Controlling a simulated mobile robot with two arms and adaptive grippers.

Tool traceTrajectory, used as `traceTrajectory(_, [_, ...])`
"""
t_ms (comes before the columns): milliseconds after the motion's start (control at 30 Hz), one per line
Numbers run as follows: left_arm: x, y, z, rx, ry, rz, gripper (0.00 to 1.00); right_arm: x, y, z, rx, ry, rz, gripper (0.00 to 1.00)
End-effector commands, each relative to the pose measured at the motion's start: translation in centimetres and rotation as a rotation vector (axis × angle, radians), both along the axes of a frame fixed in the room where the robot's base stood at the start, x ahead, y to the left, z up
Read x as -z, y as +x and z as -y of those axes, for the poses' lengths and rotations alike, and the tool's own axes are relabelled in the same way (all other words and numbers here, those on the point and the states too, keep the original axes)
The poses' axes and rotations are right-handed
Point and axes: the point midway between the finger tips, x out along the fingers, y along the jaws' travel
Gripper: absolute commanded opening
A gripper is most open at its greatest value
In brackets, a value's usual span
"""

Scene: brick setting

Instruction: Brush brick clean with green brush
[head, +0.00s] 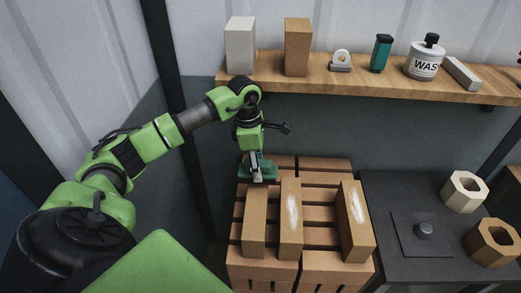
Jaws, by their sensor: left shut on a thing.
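My left gripper (256,162) is shut on the green brush (264,174). It holds the brush at the far end of the left brick (254,228); I cannot tell whether the brush touches it. Three tan bricks lie on the slatted wooden pallet (318,164). The left brick shows no white mark on its visible part. The middle brick (290,238) and the right brick (358,239) each have a whitish smear on top. My right gripper is out of view.
A wooden shelf (300,85) above the pallet holds a pale block (240,46), a tan block (297,47), a green-and-black item (380,53) and a white bottle (425,60). A dark table (385,191) at right holds two hexagonal rings (450,198) and a knobbed plate (408,243).

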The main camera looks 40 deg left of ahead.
Motion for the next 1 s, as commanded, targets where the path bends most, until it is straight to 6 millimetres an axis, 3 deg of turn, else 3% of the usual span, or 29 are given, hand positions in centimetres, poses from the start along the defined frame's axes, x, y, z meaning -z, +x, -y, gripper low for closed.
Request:
traceTrajectory(533, [-5.0, -0.6, -1.2, -0.009, -0.001, -0.003, 0.14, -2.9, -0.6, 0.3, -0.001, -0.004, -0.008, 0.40])
traceTrajectory(1000, [-5.5, -0.7, -1.3, -0.011, -0.001, -0.003, 0.14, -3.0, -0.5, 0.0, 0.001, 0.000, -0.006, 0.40])
